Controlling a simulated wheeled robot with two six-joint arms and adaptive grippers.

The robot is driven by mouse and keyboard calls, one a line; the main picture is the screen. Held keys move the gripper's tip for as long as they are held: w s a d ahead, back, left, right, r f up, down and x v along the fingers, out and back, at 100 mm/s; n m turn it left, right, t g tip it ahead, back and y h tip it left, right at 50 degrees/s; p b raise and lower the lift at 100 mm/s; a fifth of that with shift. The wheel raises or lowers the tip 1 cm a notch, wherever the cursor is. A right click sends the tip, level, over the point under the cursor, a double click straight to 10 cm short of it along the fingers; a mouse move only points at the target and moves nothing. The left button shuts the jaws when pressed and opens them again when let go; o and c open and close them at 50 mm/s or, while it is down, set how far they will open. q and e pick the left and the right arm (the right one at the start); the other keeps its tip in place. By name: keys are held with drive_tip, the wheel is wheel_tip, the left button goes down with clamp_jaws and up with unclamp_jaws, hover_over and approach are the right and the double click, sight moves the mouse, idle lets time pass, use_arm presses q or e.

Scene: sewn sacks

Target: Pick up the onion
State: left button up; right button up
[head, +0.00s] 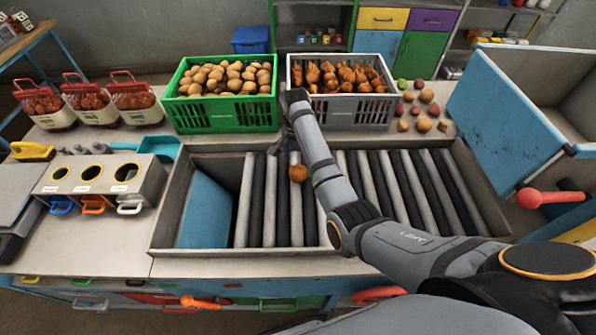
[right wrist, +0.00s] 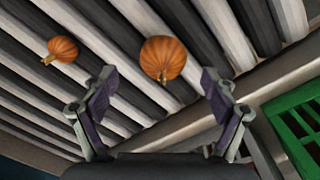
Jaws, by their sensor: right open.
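A round orange-brown onion (head: 298,173) lies on the roller bed, just left of my right forearm in the head view. In the right wrist view, one onion (right wrist: 163,60) lies beyond the fingertips, in line with the gap between them. A second onion (right wrist: 62,49) lies farther left on the rollers there. I cannot tell which of these two is the one in the head view. My right gripper (head: 285,143) points down over the far part of the rollers, partly hidden by its arm. In the wrist view its fingers (right wrist: 158,90) are apart and empty. My left gripper is out of view.
The roller bed (head: 240,215) has a raised metal rim. Behind it stand a green crate (head: 218,116) of potatoes and a grey crate (head: 345,115) of onions. Loose produce lies at the right. A box with three holes (head: 100,182) stands left; a blue panel (head: 510,120) rises right.

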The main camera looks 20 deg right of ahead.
sight(298, 170)
drive_tip(key=shift+f, duration=0.3)
wheel_tip(298, 170, down, 4)
drive_tip(key=shift+w+r+p, duration=0.1)
drive_tip(key=shift+p, duration=0.7)
drive_tip(key=shift+w+d+f, duration=0.1)
drive_tip(key=shift+f, duration=0.3)
drive_tip(key=c, duration=1.3)
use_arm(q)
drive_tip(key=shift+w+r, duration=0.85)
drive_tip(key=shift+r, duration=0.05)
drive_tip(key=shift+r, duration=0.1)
use_arm(e)
drive_tip(key=shift+r, duration=0.15)
